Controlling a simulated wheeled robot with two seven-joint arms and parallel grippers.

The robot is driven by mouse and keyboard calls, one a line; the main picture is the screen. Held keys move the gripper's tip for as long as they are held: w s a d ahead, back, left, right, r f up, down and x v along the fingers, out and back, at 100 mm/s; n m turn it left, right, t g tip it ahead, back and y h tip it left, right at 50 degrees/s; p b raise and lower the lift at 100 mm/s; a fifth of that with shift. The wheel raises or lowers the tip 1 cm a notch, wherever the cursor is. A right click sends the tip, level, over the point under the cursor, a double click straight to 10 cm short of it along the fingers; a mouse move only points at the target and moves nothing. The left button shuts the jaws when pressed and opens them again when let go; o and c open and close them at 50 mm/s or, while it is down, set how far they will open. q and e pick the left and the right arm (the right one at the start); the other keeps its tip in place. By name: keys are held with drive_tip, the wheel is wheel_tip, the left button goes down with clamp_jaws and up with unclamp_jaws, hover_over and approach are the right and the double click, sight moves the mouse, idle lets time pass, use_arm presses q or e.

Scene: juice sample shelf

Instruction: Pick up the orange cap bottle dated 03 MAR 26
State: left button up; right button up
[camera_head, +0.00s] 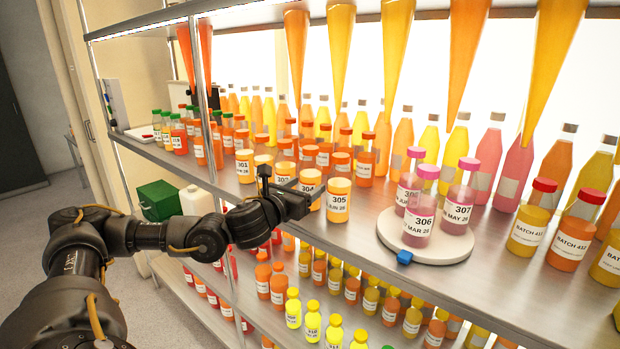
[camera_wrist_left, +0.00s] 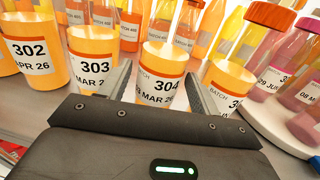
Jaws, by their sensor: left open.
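My left gripper (camera_head: 300,196) is open at the shelf's front edge, by the row of numbered sample bottles. In the left wrist view its fingers (camera_wrist_left: 161,88) point at bottle 304 (camera_wrist_left: 160,72), one on each side of it. Its label reads "3 MAR 26", with any digit before the 3 not readable. Bottle 304 (camera_head: 310,181) is partly behind the gripper in the head view. Bottle 303 (camera_wrist_left: 95,55) is left of it, its date partly hidden, reading "MAR 2". Bottle 302 (camera_wrist_left: 33,48) reads "APR 26". Bottle 305 (camera_head: 338,202) stands to the right. My right gripper is not in view.
A round white stand (camera_head: 458,246) with pink bottles, including 306 (camera_head: 419,215) and 307 (camera_head: 459,207), is on the right. Taller batch bottles (camera_head: 365,160) crowd behind the row. A lower shelf holds several small bottles. Tapered orange containers (camera_head: 469,40) hang above.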

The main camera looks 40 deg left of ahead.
sight(314, 181)
use_arm(q)
drive_tip(key=w, duration=0.1)
drive_tip(key=w+p, duration=0.1)
drive_tip(key=w, duration=0.1)
drive_tip(key=w+p, duration=0.1)
drive_tip(key=shift+w+a+f, duration=0.1)
drive_tip(key=shift+w+a, duration=0.2)
drive_tip(key=shift+w, duration=0.1)
drive_tip(key=shift+s, duration=0.1)
drive_tip(key=shift+c, duration=0.2)
drive_tip(key=c, duration=0.9)
